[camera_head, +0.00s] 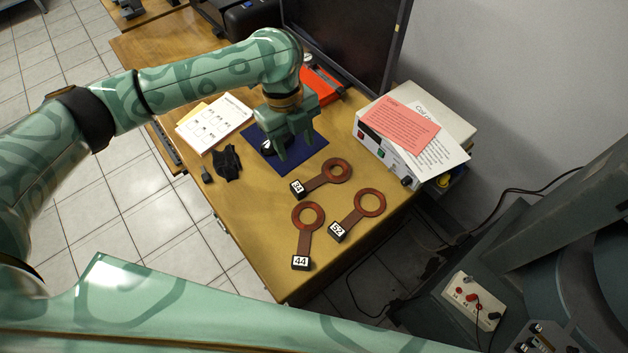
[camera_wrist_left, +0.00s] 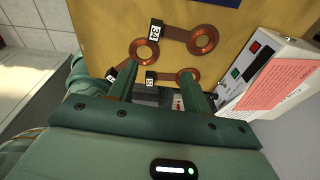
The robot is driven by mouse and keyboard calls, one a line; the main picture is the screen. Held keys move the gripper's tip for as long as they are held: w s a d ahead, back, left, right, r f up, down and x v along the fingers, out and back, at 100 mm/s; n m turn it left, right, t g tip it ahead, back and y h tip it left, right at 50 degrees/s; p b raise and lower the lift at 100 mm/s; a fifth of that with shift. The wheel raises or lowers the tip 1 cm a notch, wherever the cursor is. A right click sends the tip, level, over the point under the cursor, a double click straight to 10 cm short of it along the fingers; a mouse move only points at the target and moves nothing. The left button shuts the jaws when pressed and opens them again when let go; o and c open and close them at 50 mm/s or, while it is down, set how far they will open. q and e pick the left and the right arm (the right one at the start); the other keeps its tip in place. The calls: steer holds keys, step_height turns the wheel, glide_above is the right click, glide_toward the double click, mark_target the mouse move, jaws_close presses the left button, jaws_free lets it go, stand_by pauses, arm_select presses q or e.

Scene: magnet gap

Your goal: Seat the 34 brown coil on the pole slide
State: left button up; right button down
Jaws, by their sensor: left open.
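The 34 brown coil (camera_head: 336,170) lies flat on the wooden table, a copper-brown ring with a strip running to a black block labelled 34. It also shows in the left wrist view (camera_wrist_left: 203,40), with nothing holding it. My left gripper (camera_head: 297,148) is open and empty, above the table near the blue mat, beyond the coil in the head view. Its two fingers (camera_wrist_left: 157,72) point toward the coils in the wrist view. I cannot pick out the pole slide; large grey machinery (camera_head: 590,220) stands at the right. My right gripper is not in view.
Coils 44 (camera_head: 308,217) and 52 (camera_head: 370,203) lie close to the 34 coil. A white instrument box (camera_head: 380,150) with papers, a dark monitor (camera_head: 350,40) and a black cloth (camera_head: 227,162) are nearby. Cables hang between table and machinery. The near table end is clear.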

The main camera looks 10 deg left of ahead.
arm_select(q)
steer(key=a, duration=0.1)
steer(key=b, duration=0.5)
glide_above(298, 187)
steer(key=w, duration=0.1)
steer(key=f, duration=0.9)
steer(key=shift+a+f, duration=0.25)
steer(key=shift+f, duration=0.15)
steer(key=f+b, duration=0.1)
steer(key=f, duration=0.2)
steer(key=f+b, duration=0.1)
steer(key=f, duration=0.1)
steer(key=shift+s+d+f+b, duration=0.1)
steer(key=shift+s+b, duration=0.2)
steer(key=shift+s, duration=0.1)
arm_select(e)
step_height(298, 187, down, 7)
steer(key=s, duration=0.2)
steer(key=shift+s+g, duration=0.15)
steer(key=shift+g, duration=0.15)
arm_select(q)
jaws_close()
